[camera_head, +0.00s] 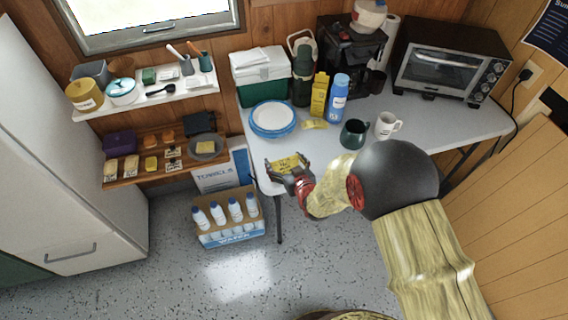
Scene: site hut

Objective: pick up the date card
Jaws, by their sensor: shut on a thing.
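The yellow date card (288,163) with dark print is at the end of my arm, over the left front edge of the white table. My gripper (287,174) is shut on it. The grey fingers hide part of the card's lower side. The print is too small to read fully. I cannot tell whether the card touches the tabletop.
On the table (425,128) are a stack of blue-rimmed plates (273,119), a small yellow packet (314,124), a dark green mug (354,133), a white mug (387,125) and a toaster oven (448,65). A bottle crate (228,233) stands on the floor.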

